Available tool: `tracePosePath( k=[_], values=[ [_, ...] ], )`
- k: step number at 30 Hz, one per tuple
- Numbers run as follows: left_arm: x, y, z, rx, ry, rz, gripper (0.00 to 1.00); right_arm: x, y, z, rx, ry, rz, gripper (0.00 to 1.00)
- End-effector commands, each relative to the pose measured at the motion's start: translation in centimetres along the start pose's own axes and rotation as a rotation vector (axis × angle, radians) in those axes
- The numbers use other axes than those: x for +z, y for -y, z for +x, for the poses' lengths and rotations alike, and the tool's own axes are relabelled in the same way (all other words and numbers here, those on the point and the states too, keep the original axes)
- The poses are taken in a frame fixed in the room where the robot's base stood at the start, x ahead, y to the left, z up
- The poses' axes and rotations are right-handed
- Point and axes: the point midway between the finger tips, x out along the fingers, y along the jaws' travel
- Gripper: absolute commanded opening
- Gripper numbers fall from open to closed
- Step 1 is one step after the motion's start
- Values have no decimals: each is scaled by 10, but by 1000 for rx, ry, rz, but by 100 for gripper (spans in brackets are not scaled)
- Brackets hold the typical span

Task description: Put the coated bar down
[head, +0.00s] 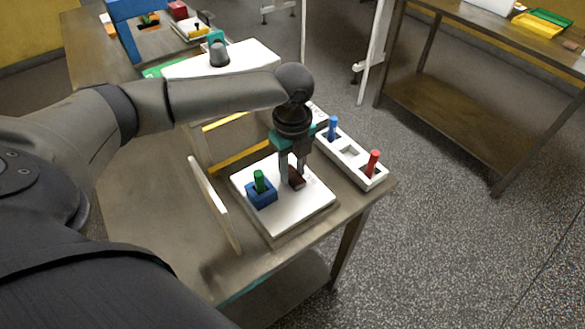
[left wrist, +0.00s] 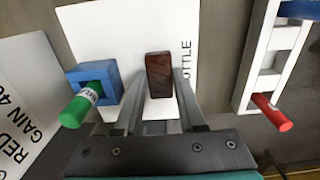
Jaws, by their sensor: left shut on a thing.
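My left gripper (head: 291,178) is shut on the dark brown coated bar (head: 297,182), over the right part of a white board (head: 295,212). In the left wrist view the bar (left wrist: 159,74) stands out between the two fingers, with the white board (left wrist: 105,30) behind it. I cannot tell whether the bar touches the board. A blue block (head: 262,197) with a green peg (head: 258,180) sits on the board to the left of the gripper. My right gripper is not in view.
A white rack (head: 364,180) with a blue peg (head: 333,128) and a red peg (head: 373,163) stands right of the board. An upright pale panel (head: 214,203) stands to its left. The wooden table (head: 150,205) is bare further left.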

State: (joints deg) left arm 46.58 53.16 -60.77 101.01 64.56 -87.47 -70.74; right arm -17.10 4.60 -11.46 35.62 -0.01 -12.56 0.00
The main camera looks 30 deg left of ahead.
Motion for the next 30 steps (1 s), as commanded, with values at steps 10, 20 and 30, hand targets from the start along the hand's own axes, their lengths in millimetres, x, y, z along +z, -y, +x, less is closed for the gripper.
tracePosePath(
  k=[10, 20, 30],
  values=[
    [0, 0, 2, 0, 0, 0, 60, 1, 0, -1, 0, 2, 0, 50],
    [0, 0, 1, -1, 0, 0, 69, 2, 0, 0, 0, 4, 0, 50],
    [1, 1, -52, -5, 2, -1, 69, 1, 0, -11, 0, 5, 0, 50]
  ],
)
